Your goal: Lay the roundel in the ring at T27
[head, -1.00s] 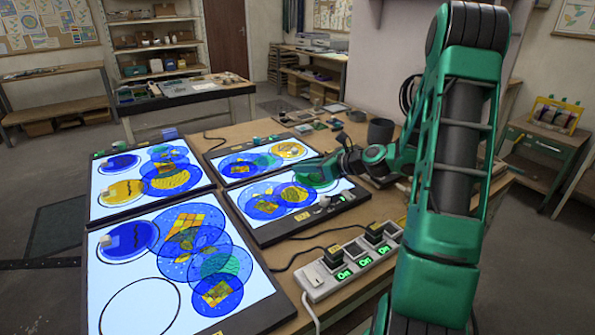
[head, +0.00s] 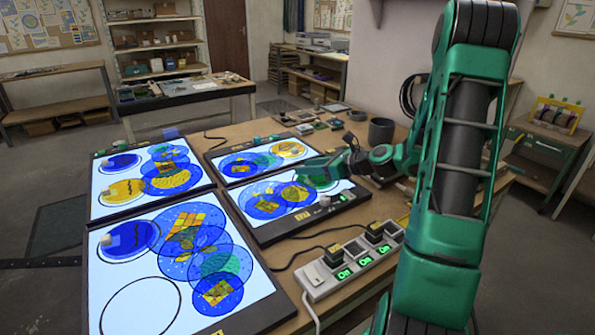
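My gripper (head: 318,170) is low over the right part of the middle-right light panel (head: 262,236). Its fingertips are small and blend into the glass colours, so I cannot tell whether they are open or hold anything. On that panel lie overlapping blue roundels, one with a yellow patch (head: 266,206) and one with a yellow-green centre (head: 294,193). The panel's front edge bears a small yellow tag (head: 304,215), too small to read surely. The large front-left panel (head: 118,255) shows an empty black ring (head: 140,306) beside overlapping blue roundels.
A power strip (head: 350,262) with lit green switches and cables lies in front of the middle-right panel. More light panels lie behind, at back left (head: 120,212) and back middle (head: 222,178). A dark cup (head: 381,131) stands behind my gripper.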

